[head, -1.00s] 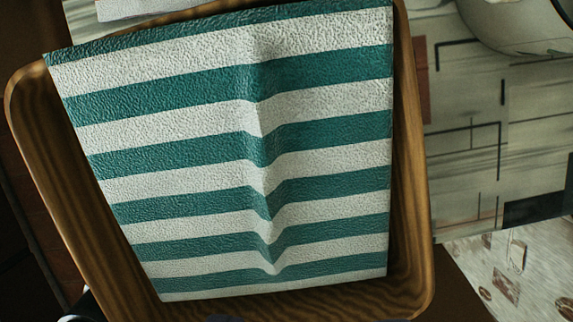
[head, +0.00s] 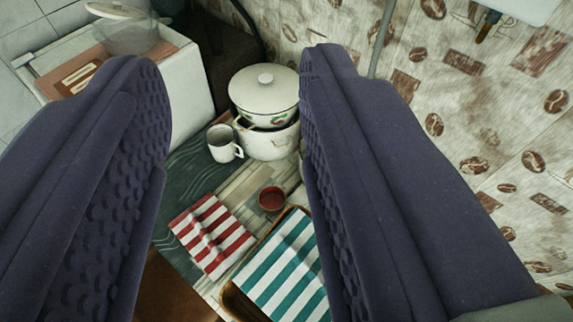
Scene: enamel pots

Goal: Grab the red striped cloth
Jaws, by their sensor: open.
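The red striped cloth (head: 211,237), red and white, lies on the table left of a wooden tray, with a ridge or fold across it. My gripper (head: 235,65) is open and empty. Its two dark, dimpled fingers frame the view left and right, and the cloth shows in the gap between them, farther off and lower in the picture. The gripper does not touch the cloth. A teal and white striped cloth (head: 285,268) lies in the wooden tray (head: 237,301), partly hidden by the right finger.
A small red bowl (head: 271,198) sits just beyond the cloths. A white mug (head: 223,145) and a lidded enamel pot (head: 266,138) stand behind it. A white cabinet (head: 182,90) with a pot (head: 125,28) is at back left. A patterned wall (head: 470,130) rises on the right.

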